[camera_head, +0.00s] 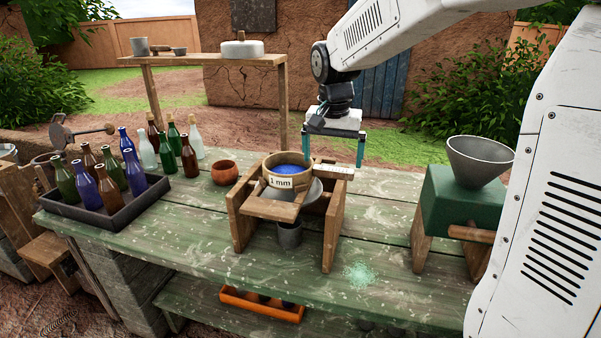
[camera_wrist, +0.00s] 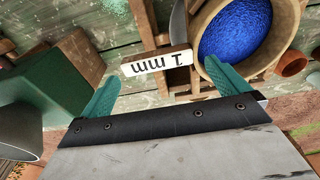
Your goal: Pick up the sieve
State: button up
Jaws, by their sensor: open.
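The sieve (camera_head: 268,177) is a round wooden ring marked "1 mm", holding blue grains (camera_head: 291,170). It rests on a wooden stand (camera_head: 332,236) on the green bench. A short, pale handle (camera_head: 336,172) sticks out to its right. In the wrist view the sieve (camera_wrist: 204,28) is at upper right, and its labelled handle (camera_wrist: 157,62) lies between the fingertips. My gripper (camera_head: 333,161) has two teal fingers spread wide just above the handle; it also shows in the wrist view (camera_wrist: 166,78). The fingers appear apart from the handle and hold nothing.
A metal bowl and a cup (camera_head: 289,235) are under the sieve. A clay bowl (camera_head: 224,172) and a tray (camera_head: 106,224) of bottles stand left. A green box with a metal funnel (camera_head: 479,160) stands right.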

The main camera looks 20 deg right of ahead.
aim_at(332, 168)
notch_tip(332, 168, down, 4)
jog(key=shift+d+f, duration=0.1)
jog(key=c, duration=0.7)
